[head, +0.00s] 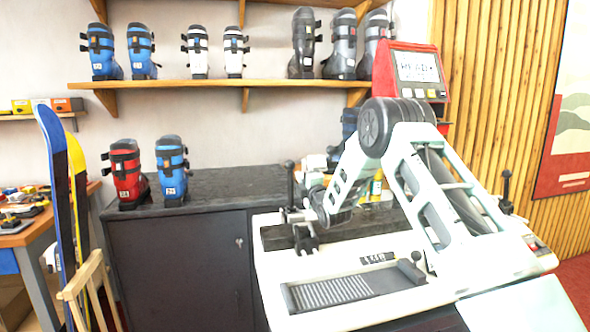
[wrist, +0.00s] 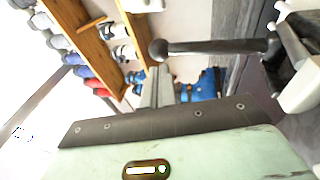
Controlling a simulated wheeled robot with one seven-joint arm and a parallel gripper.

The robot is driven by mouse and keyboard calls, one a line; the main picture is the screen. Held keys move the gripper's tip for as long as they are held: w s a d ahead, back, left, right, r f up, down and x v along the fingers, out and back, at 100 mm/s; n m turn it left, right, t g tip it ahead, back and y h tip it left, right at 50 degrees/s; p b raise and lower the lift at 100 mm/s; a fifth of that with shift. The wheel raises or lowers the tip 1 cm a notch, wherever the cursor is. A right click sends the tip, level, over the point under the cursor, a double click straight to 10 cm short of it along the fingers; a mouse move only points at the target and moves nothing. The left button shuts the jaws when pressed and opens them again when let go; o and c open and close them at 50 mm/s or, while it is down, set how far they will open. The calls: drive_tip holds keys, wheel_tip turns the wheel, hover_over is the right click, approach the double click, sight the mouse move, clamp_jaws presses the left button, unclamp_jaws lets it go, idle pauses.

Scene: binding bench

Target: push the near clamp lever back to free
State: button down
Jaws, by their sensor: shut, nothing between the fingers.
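A black clamp lever (head: 290,188) with a ball knob stands upright at the left end of the pale bench machine. In the wrist view, a black lever (wrist: 215,47) with a ball knob runs across just beyond my fingertips, from a white pivot on the right. My gripper (wrist: 157,82) is shut and empty, its grey fingers close to the knob; I cannot tell whether they touch. In the head view, my arm's end is beside the left lever, and the fingers are hard to make out. A second upright black lever (head: 506,188) stands at the right end.
The pale bench machine (head: 268,275) has a slotted tray and a small knobbed lever (head: 416,257) at its front. A dark cabinet (head: 180,270) with red and blue boots is on the left. A red display unit (head: 420,75) stands behind my arm. Shelves hold more boots.

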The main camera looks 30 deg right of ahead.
sight(292, 167)
drive_tip(key=shift+p+x, duration=0.55)
drive_tip(key=shift+x, duration=1.8)
drive_tip(key=shift+w+r, duration=0.1)
drive_tip(key=shift+w+d+r+g+p, duration=0.1)
drive_tip(key=shift+w+g+p, duration=0.1)
drive_tip(key=shift+w+g, duration=0.15)
drive_tip(key=shift+w+d+r+g+p, duration=0.15)
drive_tip(key=shift+w+g+p, duration=0.1)
drive_tip(key=shift+w, duration=0.15)
drive_tip(key=w+g+p, duration=0.1)
drive_tip(key=w+d+g, duration=0.1)
drive_tip(key=w, duration=0.1)
drive_tip(key=w+g+p, duration=0.1)
drive_tip(key=w, duration=0.1)
drive_tip(key=shift+d+f+m+y+p, duration=0.2)
drive_tip(key=shift+f+m+y+p, duration=0.1)
drive_tip(key=shift+f, duration=0.1)
drive_tip(key=shift+w+d+f, duration=0.15)
drive_tip(key=shift+w, duration=0.25)
drive_tip(key=shift+w+d+f, duration=0.1)
drive_tip(key=shift+w+f, duration=0.05)
drive_tip(key=shift+w, duration=0.2)
drive_tip(key=shift+b, duration=0.3)
